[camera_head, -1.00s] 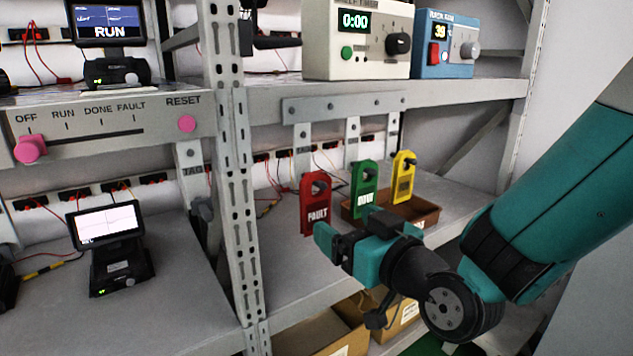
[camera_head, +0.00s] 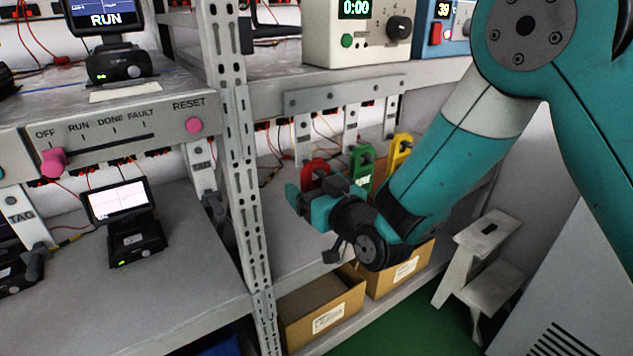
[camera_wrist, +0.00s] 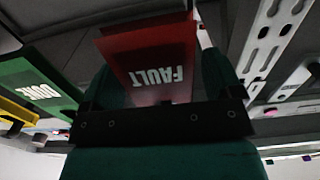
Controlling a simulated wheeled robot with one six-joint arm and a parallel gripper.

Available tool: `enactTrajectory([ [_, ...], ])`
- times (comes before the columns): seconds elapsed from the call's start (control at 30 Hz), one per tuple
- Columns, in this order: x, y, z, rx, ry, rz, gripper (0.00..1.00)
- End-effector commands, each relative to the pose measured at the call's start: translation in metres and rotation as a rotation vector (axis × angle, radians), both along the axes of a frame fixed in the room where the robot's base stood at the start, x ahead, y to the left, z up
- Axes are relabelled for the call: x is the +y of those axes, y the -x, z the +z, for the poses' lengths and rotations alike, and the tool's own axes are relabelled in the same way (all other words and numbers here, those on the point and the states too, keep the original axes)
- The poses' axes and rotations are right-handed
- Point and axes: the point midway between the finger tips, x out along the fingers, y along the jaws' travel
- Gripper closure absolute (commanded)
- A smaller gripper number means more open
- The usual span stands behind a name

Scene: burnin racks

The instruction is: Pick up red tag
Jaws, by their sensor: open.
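The red tag (camera_head: 315,167) hangs from a hook on the rack, leftmost of three tags. My gripper hides its lower part in the head view. In the wrist view the red tag (camera_wrist: 150,62) shows its white FAULT lettering upside down and lies between my two teal fingers. My gripper (camera_head: 318,197) is open in front of the tag; its fingers also show in the wrist view (camera_wrist: 165,85). I cannot tell whether either finger touches the tag.
The green tag (camera_head: 362,165) hangs close on the right, with the yellow tag (camera_head: 400,148) beyond it. A perforated rack post (camera_head: 235,150) stands on the left. Cardboard boxes (camera_head: 325,312) sit below the shelf. A grey step stool (camera_head: 485,240) stands on the right.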

Motion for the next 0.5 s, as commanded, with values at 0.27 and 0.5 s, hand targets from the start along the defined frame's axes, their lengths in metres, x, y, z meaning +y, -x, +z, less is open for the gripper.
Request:
enactTrajectory([
  [0.27, -0.0001, 0.0002, -0.0005, 0.0, 0.0, 0.0, 0.45],
  [0.5, -0.0001, 0.0003, -0.0002, -0.001, -0.001, 0.0, 0.68],
])
